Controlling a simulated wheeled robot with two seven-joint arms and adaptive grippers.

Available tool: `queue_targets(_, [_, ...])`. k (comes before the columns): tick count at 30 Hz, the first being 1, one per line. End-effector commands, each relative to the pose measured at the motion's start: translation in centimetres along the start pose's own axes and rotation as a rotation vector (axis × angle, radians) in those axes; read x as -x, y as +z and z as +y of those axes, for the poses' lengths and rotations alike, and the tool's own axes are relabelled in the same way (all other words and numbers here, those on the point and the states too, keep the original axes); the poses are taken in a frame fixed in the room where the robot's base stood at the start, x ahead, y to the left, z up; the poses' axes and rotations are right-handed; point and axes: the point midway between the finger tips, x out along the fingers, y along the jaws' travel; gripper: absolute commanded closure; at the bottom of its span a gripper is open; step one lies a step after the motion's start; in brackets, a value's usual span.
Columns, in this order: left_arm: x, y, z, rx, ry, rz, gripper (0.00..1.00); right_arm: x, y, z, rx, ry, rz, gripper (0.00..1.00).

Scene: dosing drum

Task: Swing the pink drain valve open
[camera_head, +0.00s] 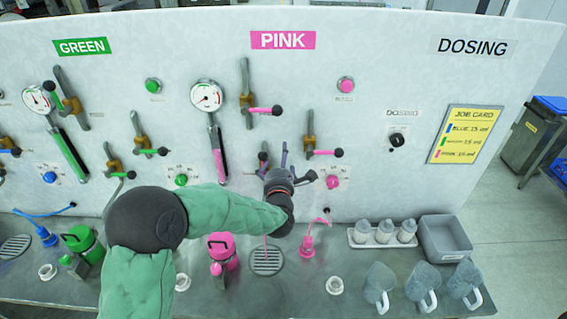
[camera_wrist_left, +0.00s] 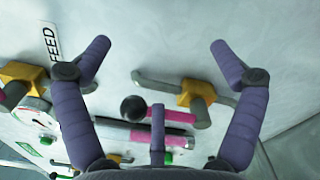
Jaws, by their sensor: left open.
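The valve with a pink handle (camera_wrist_left: 172,115), a dark round knob (camera_wrist_left: 133,108) and a yellow body (camera_wrist_left: 197,92) shows between my fingers in the left wrist view. Its handle lies along the grey pipe there. In the head view my gripper and wrist largely hide this lower valve on the pink panel. My left gripper (camera_head: 284,160) faces the board under the PINK sign (camera_head: 283,40). Its fingers (camera_wrist_left: 160,48) are spread wide with nothing held. I see no contact with the handle; the exact gap cannot be told. My right gripper is out of view.
Beside it are another pink-handled valve (camera_head: 310,150), an upper one (camera_head: 247,100) and a gauge (camera_head: 207,96). Below are a drain grate (camera_head: 266,262), a pink canister (camera_head: 222,250) and a pink nozzle (camera_head: 308,246). Grey jugs (camera_head: 422,285) stand right on the counter.

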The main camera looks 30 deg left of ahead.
Motion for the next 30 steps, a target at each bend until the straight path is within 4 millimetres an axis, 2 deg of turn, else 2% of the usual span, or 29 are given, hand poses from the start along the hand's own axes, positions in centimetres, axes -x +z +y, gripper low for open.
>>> queue_targets(20, [-0.2,-0.2,3.4,0.004,0.022,-0.005,0.0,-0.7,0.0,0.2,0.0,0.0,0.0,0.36])
queue_targets(30, [-0.2,-1.0,5.1,0.003,0.025,-0.007,0.0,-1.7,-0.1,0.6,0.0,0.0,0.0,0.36])
